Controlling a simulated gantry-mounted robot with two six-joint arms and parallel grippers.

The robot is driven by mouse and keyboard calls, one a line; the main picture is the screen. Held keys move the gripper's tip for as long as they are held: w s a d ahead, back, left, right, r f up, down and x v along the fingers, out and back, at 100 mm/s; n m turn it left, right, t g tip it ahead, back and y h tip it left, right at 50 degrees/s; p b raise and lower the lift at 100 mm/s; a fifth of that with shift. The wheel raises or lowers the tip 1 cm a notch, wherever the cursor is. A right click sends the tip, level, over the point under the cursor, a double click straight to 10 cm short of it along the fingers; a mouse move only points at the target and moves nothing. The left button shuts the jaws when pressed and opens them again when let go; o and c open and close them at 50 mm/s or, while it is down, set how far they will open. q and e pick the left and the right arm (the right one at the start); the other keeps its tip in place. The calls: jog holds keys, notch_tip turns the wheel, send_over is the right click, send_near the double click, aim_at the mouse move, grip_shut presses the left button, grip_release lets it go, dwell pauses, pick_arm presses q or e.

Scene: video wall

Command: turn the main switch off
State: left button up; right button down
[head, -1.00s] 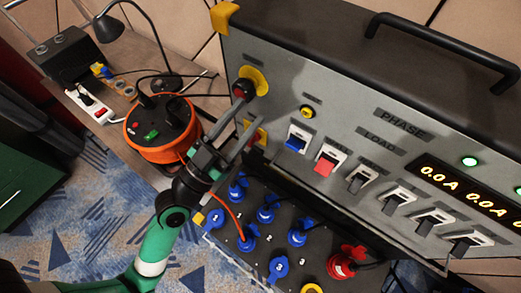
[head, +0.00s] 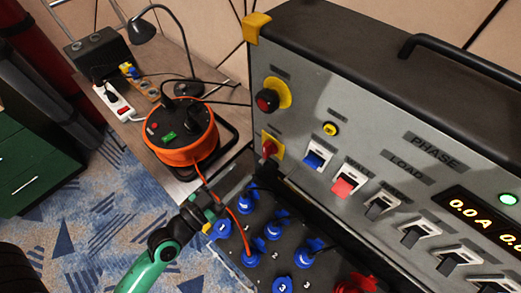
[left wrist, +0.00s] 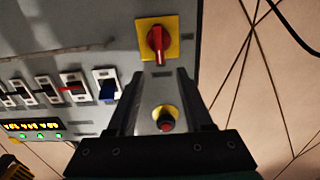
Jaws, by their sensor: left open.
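The main switch (head: 270,147), a red rotary handle on a square yellow plate, sits at the left end of the grey panel, below a red push button (head: 267,101) on a round yellow plate. The left wrist view shows the main switch (left wrist: 157,43) past my fingertips, its handle upright in the picture. My left gripper (left wrist: 163,78) is open and empty; the push button (left wrist: 166,119) shows between its fingers. In the head view my left gripper (head: 212,204) is below and left of the switch, apart from it. My right gripper is not in view.
Breaker switches, one blue (head: 315,160) and one red (head: 345,186), are right of the main switch. Blue sockets (head: 270,232) with plugs and an orange cable lie below. An orange cable reel (head: 180,132) stands on the bench at left.

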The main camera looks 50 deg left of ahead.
aim_at(264, 150)
pick_arm(q)
jog(key=w, duration=0.3)
jog(key=w+p, duration=0.1)
jog(key=w, duration=0.2)
jog(key=w+a+p, duration=0.1)
jog(key=w, duration=0.1)
jog(key=shift+w+r, duration=0.15)
jog(key=shift+w, duration=0.25)
jog(key=shift+w+a+p, duration=0.1)
jog(key=shift+w+p, duration=0.2)
jog(key=shift+w, duration=0.15)
grip_shut()
